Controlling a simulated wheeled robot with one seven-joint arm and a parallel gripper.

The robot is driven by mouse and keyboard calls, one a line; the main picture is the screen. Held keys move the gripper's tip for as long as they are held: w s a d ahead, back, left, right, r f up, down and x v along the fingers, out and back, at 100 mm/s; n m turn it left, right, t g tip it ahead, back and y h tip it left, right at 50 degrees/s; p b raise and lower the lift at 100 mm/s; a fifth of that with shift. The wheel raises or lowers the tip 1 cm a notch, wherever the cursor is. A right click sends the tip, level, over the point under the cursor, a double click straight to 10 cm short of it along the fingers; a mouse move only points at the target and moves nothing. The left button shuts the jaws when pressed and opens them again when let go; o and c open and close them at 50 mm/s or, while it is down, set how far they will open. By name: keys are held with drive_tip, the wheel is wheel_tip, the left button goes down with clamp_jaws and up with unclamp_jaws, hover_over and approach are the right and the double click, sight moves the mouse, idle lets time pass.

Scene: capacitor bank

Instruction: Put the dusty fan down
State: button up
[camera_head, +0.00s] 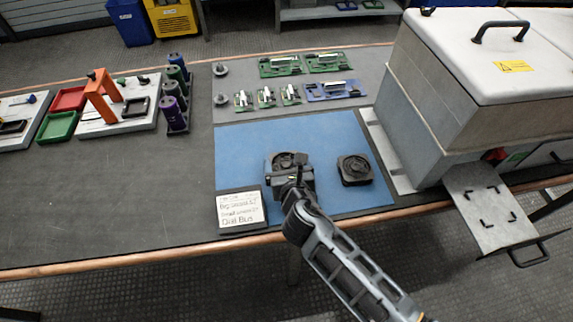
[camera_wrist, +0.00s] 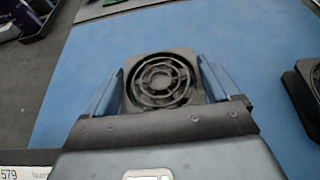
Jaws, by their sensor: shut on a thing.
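A dark, brownish square fan (camera_head: 287,160) is between the fingers of my gripper (camera_head: 290,168), over the blue mat (camera_head: 245,140). In the wrist view the fan (camera_wrist: 162,79) shows its round grille facing up, with a blue-grey finger of my gripper (camera_wrist: 160,88) on each side. My gripper is shut on it. I cannot tell whether the fan touches the mat or is slightly above it. A second dark square fan (camera_head: 355,170) lies on the mat to the right, apart from the held one. Its edge shows at the right of the wrist view (camera_wrist: 305,90).
A handwritten card (camera_head: 240,209) lies at the mat's lower left. Green and blue circuit boards (camera_head: 335,90) lie behind the mat. A large white-lidded machine (camera_head: 470,80) stands to the right. Purple and green cylinders (camera_head: 173,100) stand at left. The mat's left part is clear.

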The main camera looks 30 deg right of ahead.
drive_tip(key=shift+f, duration=0.1)
drive_tip(key=o, duration=0.8)
drive_tip(key=shift+r, duration=0.2)
drive_tip(key=v, duration=1.2)
